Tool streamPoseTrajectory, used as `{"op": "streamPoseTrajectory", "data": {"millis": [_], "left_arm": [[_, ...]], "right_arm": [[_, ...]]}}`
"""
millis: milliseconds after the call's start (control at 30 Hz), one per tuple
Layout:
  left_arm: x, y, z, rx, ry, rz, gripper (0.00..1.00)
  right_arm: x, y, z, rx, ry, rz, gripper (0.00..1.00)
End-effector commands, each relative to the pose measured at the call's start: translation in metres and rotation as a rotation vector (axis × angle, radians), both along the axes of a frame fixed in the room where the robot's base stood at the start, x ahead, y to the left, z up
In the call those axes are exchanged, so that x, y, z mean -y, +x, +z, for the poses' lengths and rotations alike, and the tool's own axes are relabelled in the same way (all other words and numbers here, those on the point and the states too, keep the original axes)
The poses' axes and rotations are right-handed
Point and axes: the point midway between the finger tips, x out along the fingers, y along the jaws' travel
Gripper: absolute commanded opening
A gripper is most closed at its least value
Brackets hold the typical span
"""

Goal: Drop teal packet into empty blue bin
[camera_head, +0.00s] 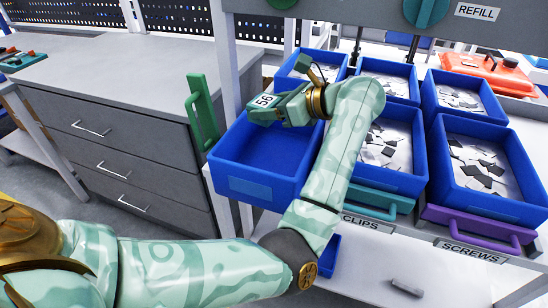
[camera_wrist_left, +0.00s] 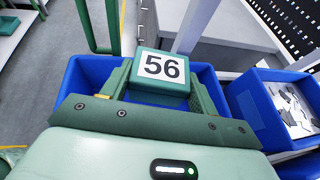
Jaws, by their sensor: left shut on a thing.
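The teal packet (camera_wrist_left: 158,88), with a white label reading 56, is between the fingers of my left gripper (camera_wrist_left: 163,88). In the head view the label of the packet (camera_head: 264,101) shows at the end of my left gripper (camera_head: 268,108), over the back left part of the empty blue bin (camera_head: 262,185). In the left wrist view the blue bin (camera_wrist_left: 78,78) shows behind and below the packet on both sides. The gripper is shut on the packet. My right gripper is out of view.
Blue bins of grey pieces (camera_head: 480,160) stand to the right, above labels CLIPS and SCREWS. A green handle-like frame (camera_head: 201,112) stands upright left of the empty bin. A grey drawer cabinet (camera_head: 120,125) stands further left. A small grey piece (camera_head: 407,287) lies on the lower white shelf.

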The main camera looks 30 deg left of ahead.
Motion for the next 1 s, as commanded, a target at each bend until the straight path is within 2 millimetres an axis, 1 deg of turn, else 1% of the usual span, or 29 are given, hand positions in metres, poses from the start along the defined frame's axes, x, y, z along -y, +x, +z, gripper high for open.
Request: {"op": "streamPoseTrajectory", "data": {"millis": [33,233,367,567,600,667,700,1000], "left_arm": [[0.0,0.0,-0.012,-0.004,0.001,0.0,0.35],[-0.001,0.0,-0.036,-0.005,0.002,-0.001,0.35],[0.0,0.0,-0.042,-0.003,0.002,-0.001,0.35],[0.0,0.0,-0.04,-0.001,0.002,-0.001,0.35],[0.0,0.0,-0.04,-0.002,0.002,-0.002,0.65],[0.0,0.0,-0.04,-0.002,0.001,-0.002,0.82],[0.0,0.0,-0.04,-0.002,0.001,-0.002,0.85],[0.002,0.0,-0.039,-0.002,0.0,-0.002,0.85]], "right_arm": [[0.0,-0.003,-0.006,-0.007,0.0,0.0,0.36],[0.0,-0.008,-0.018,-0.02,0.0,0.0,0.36],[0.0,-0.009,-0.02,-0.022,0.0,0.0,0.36],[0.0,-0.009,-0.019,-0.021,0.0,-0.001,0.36],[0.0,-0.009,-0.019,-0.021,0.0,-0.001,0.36],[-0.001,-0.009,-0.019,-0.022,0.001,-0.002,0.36],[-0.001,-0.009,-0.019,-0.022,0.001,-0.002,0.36],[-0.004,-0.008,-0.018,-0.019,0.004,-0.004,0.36]]}}
